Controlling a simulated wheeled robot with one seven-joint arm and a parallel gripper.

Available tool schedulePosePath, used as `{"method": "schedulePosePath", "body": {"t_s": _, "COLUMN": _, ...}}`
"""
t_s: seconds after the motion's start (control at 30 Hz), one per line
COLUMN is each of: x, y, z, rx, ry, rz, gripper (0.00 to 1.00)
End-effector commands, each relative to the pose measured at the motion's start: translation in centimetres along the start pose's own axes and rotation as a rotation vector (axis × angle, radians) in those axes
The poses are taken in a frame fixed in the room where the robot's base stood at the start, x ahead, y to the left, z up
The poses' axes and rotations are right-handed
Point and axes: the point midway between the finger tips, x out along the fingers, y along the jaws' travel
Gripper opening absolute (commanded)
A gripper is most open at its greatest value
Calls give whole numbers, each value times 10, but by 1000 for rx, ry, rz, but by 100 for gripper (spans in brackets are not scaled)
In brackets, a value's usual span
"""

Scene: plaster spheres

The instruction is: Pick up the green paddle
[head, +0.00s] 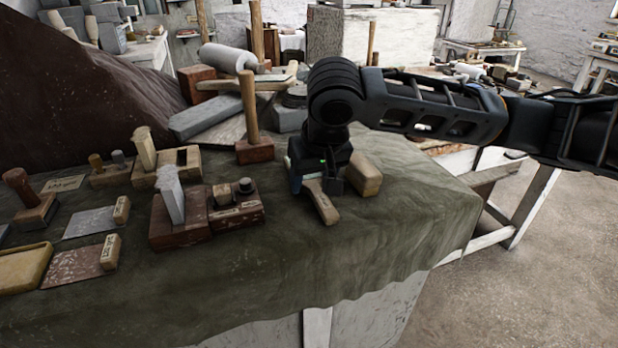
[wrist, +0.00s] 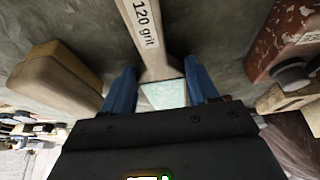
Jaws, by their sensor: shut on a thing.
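The green paddle (head: 324,206) lies on the cloth-covered bench, its pale wooden handle pointing toward the front edge. In the wrist view the paddle (wrist: 152,45) has a "120 grit" label on its handle and a pale green face near my gripper's body. My gripper (head: 313,182) is low over the bench, pointing down, and hides much of the paddle in the head view. In the wrist view the blue fingers of my gripper (wrist: 160,78) stand on either side of the paddle, shut on its wide end. I cannot tell whether the paddle is clear of the cloth.
A tan wooden block (head: 366,178) stands close right of my gripper. A brown block set (head: 207,213) is to the left, and a brown mallet (head: 252,130) stands behind left. Free cloth (head: 340,255) lies in front, up to the bench's edge.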

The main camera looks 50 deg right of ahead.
Motion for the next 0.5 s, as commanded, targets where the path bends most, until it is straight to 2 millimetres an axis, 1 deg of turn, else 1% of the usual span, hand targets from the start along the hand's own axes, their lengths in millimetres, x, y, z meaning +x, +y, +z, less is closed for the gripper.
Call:
{"method": "schedulePosePath", "body": {"t_s": 0.17, "x": -4, "y": 0, "z": -2, "rx": 0, "ry": 2, "rz": -1, "gripper": 26}}
{"method": "schedulePosePath", "body": {"t_s": 0.27, "x": -11, "y": -1, "z": -5, "rx": 0, "ry": 2, "rz": -2, "gripper": 26}}
{"method": "schedulePosePath", "body": {"t_s": 0.37, "x": -23, "y": -1, "z": -10, "rx": -1, "ry": 2, "rz": -3, "gripper": 26}}
{"method": "schedulePosePath", "body": {"t_s": 0.47, "x": -39, "y": 0, "z": -17, "rx": 0, "ry": 2, "rz": -2, "gripper": 26}}
{"method": "schedulePosePath", "body": {"t_s": 0.5, "x": -43, "y": 9, "z": -16, "rx": 6, "ry": 2, "rz": -1, "gripper": 26}}
